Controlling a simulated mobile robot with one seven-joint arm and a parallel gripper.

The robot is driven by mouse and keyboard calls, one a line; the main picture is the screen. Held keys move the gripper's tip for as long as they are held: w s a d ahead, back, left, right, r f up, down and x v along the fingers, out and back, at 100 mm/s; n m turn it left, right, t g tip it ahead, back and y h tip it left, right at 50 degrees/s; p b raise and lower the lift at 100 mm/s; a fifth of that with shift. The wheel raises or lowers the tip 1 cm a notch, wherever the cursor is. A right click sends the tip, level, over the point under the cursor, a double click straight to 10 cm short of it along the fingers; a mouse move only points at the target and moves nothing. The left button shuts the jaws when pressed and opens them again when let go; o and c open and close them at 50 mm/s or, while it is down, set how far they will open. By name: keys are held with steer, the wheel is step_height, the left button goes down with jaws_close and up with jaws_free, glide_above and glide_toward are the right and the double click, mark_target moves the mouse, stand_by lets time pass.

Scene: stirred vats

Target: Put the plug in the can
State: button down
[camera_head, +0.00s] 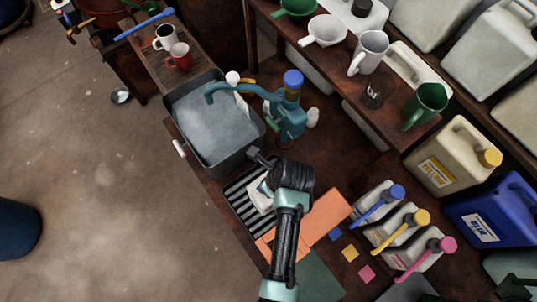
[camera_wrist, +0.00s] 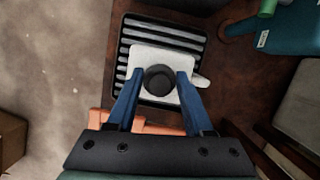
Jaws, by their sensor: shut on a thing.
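My gripper (camera_wrist: 160,76) is shut on a round black plug (camera_wrist: 160,80) in the wrist view, one blue finger on each side. The white can (camera_wrist: 142,57) is directly under the plug, on a striped rack (camera_wrist: 130,33). Whether the plug sits in the can's opening or is held above it, I cannot tell. In the camera_head view the can (camera_head: 257,199) shows partly, behind my arm, on the rack (camera_head: 240,206). The plug and fingertips are hidden there by my wrist.
A grey vat of cloudy liquid (camera_head: 263,137) and a teal stirrer or tap stand (camera_head: 288,122) are beyond the rack. Orange boards (camera_head: 322,214) lie at its right. Small jugs with blue, yellow and pink caps (camera_head: 404,222) stand further right.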

steer(key=shift+s+f, duration=0.1)
steer(key=shift+f, duration=0.3)
jaws_free()
stand_by(0.4)
steer(key=shift+r, duration=0.15)
steer(key=shift+r+p, duration=3.7)
steer(key=shift+p, duration=0.35)
